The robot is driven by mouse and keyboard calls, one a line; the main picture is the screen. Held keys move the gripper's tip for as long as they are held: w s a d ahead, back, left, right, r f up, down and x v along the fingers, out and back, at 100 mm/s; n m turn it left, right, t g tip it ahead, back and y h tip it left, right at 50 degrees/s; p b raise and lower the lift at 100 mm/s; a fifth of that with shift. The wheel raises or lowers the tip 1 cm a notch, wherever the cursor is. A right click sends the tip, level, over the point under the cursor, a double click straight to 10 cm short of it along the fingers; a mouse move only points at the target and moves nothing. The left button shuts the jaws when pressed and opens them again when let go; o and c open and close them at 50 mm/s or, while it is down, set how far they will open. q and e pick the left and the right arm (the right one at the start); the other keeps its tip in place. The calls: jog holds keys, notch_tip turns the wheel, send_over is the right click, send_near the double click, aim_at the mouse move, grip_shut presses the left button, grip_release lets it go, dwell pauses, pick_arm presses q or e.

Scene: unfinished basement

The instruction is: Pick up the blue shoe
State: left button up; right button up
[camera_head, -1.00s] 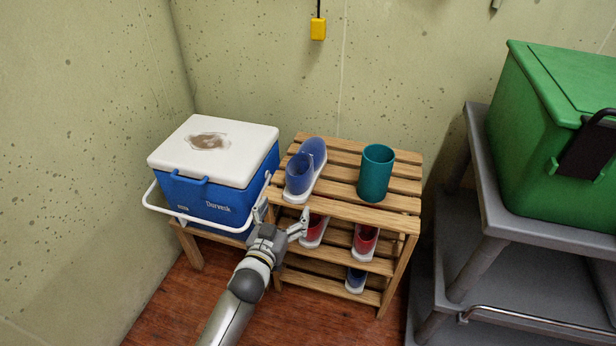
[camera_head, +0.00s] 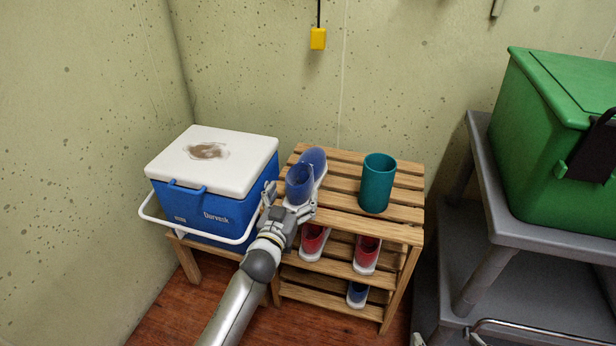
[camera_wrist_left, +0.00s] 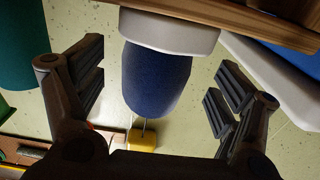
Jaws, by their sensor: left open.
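The blue shoe (camera_head: 301,183) with a white sole stands on the top of the slatted wooden rack, its heel toward me. My left gripper (camera_head: 290,196) is at the heel end of the shoe, with its fingers spread. In the left wrist view the shoe (camera_wrist_left: 157,75) shows between the two open fingers of my left gripper (camera_wrist_left: 157,90), with clear space on both sides. The fingers do not hold it. Another blue shoe (camera_head: 357,293) sits on a low shelf of the rack. My right gripper is not in view.
A teal cup (camera_head: 377,184) stands on the rack top (camera_head: 340,203) right of the shoe. A blue and white cooler (camera_head: 215,212) with a white handle is close on the left. Red shoes (camera_head: 366,252) sit on the shelf below. A green bin (camera_head: 560,130) stands far right.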

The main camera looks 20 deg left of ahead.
aim_at(306, 172)
pick_arm(q)
jog(key=w, duration=0.2)
jog(key=w+b, duration=0.1)
jog(key=shift+w+d+f, duration=0.1)
jog(key=shift+w+d, duration=0.1)
jog(key=shift+w, duration=0.4)
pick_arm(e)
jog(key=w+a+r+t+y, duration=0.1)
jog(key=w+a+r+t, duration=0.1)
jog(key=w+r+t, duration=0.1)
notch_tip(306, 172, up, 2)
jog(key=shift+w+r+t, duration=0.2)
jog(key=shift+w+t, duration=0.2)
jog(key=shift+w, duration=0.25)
pick_arm(q)
jog(key=shift+c, duration=0.5)
jog(key=c, duration=1.2)
jog(key=shift+c, duration=0.6)
jog(key=shift+r, duration=0.25)
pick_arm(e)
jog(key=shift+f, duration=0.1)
